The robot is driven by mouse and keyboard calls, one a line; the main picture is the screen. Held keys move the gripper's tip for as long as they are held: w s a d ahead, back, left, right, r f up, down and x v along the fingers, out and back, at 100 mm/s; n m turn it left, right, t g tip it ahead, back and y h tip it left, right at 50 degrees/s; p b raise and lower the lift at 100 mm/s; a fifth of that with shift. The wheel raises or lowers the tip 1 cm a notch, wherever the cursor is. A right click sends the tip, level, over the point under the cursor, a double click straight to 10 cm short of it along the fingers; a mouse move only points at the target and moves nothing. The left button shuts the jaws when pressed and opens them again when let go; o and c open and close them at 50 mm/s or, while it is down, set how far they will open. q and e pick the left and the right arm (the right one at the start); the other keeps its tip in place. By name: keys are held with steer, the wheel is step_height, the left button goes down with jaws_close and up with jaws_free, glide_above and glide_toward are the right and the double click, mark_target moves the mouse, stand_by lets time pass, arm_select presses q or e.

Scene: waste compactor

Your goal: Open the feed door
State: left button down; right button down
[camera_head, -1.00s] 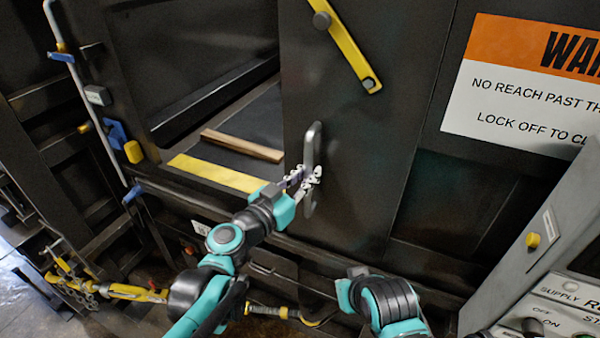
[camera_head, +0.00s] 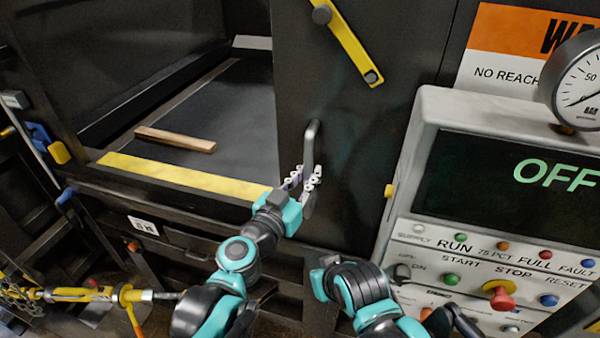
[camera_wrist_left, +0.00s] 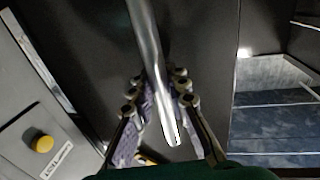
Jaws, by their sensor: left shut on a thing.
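The feed door (camera_head: 335,95) is a dark sliding panel at the middle of the head view, with a grey vertical bar handle (camera_head: 311,140). To its left the feed opening (camera_head: 215,100) shows a dark floor and a yellow sill strip. My left gripper (camera_head: 303,181) is shut on the lower part of the handle. In the left wrist view the handle (camera_wrist_left: 149,50) runs down between the two fingers. My right arm shows at the bottom centre of the head view; its fingertips cannot be made out.
A wooden stick (camera_head: 175,139) lies inside the opening. A control panel (camera_head: 470,235) with buttons, a screen reading OFF and a gauge (camera_head: 583,85) stands close on the right. A yellow bar (camera_head: 348,45) is fixed on the door. Yellow struts lie at lower left.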

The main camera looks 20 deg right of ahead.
arm_select(q)
steer(key=shift+s+d+r, duration=0.1)
steer(key=shift+s+d, duration=0.1)
steer(key=shift+d, duration=0.2)
steer(key=c, duration=1.5)
jaws_free()
steer(key=shift+o, duration=0.2)
steer(key=shift+a, duration=0.1)
steer(key=v, duration=1.2)
